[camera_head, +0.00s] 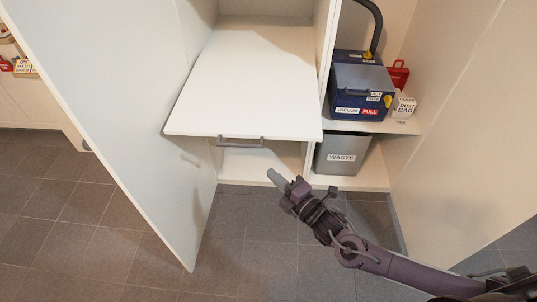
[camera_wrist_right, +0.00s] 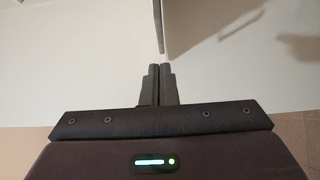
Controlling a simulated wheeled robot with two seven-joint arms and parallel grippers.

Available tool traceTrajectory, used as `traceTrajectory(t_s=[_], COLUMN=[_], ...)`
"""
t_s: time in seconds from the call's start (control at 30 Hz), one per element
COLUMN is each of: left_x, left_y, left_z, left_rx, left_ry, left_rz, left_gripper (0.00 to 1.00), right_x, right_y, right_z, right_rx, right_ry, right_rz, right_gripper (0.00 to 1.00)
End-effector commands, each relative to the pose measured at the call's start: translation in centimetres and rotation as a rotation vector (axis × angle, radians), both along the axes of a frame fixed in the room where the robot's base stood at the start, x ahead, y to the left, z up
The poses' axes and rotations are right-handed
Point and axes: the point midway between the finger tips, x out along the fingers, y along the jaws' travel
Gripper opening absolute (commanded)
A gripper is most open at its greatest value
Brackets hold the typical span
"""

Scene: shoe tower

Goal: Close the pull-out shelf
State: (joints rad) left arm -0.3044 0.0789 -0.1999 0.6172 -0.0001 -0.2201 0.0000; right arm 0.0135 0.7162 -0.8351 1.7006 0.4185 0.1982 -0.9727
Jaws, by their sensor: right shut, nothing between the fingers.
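The white pull-out shelf (camera_head: 250,85) juts out of the left bay of the cabinet in the head view, with a grey bar handle (camera_head: 240,142) at its front edge. Its top is bare. My right gripper (camera_head: 272,175) is in front of and below the shelf's front edge, a little right of the handle and apart from it in the picture. Its fingers are shut and empty; they also show close together in the right wrist view (camera_wrist_right: 159,83). My left gripper is not in view.
An open white door (camera_head: 120,110) stands at the left, another panel (camera_head: 460,130) at the right. The right bay holds a blue vacuum box (camera_head: 358,80), a dust bag box (camera_head: 404,107), a red item (camera_head: 398,75) and a grey waste bin (camera_head: 341,155). The tiled floor in front is clear.

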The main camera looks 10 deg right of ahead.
Motion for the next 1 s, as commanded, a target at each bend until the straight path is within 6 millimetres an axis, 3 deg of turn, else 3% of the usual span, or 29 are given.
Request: traceTrajectory(t_s=[0.2, 0.4, 1.0], left_x=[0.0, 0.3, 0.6], left_y=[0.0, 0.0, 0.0], left_z=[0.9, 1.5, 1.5], left_rx=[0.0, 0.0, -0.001], left_ry=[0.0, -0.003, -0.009], left_rz=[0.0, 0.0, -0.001], left_gripper=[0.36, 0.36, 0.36], right_x=[4.3, 6.9, 8.1], right_y=[2.3, 1.5, 1.1], right_z=[0.3, 0.1, -0.2], right_rx=[0.001, -0.001, 0.001], right_ry=[0.0, 0.002, 0.003], right_rz=[-0.001, -0.002, -0.001], right_gripper=[0.0, 0.0, 0.0])
